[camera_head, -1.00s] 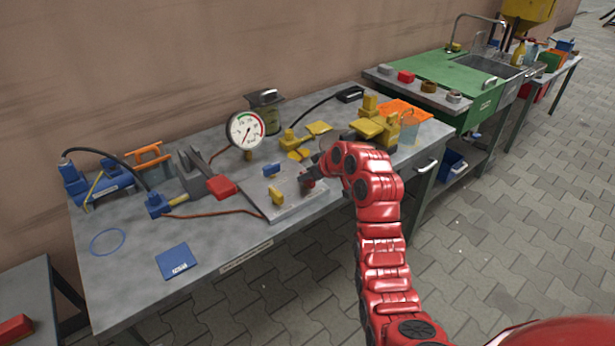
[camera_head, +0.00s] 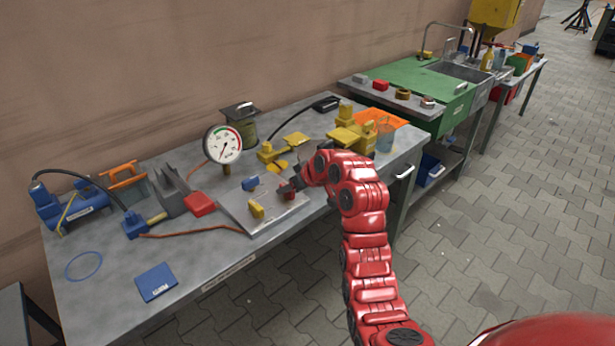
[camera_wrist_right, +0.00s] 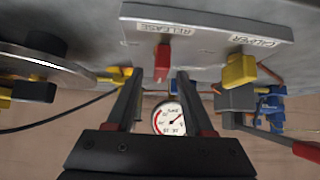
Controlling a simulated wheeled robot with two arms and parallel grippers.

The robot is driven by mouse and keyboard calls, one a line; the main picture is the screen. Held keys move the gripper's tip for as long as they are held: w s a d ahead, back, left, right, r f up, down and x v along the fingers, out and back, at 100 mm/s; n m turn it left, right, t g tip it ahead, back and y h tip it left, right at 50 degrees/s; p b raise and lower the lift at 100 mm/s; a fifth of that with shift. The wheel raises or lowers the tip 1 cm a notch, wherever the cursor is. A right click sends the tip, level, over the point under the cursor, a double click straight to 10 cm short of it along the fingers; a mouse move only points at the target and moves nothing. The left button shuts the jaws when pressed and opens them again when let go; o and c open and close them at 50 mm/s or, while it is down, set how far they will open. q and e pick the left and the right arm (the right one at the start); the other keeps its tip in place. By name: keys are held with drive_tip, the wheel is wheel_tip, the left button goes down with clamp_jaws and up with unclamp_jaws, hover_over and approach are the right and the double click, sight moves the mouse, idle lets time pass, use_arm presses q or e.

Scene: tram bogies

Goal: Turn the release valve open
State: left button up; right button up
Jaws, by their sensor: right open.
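The release valve is a red handle (camera_wrist_right: 162,62) beside the RELEASE label on a grey panel (camera_wrist_right: 205,22). In the head view it is a small red spot (camera_head: 289,195) at the panel's right end, partly hidden by my gripper. My right gripper (camera_wrist_right: 157,77) is open, its two dark fingers apart. In the wrist view the red handle shows between and just beyond the fingertips; I cannot tell whether they touch it. In the head view my right gripper (camera_head: 292,186) is at the panel's right end. My left gripper is not in view.
A yellow handle (camera_wrist_right: 239,70) sits by the CALIPER label. A blue handle (camera_head: 250,183) is also on the panel. A pressure gauge (camera_head: 222,145) stands behind it. The bench's front left holds a blue booklet (camera_head: 156,281).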

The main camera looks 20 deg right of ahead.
drive_tip(key=p+v, duration=0.6)
drive_tip(key=v, duration=0.9)
drive_tip(key=shift+a+r, duration=0.1)
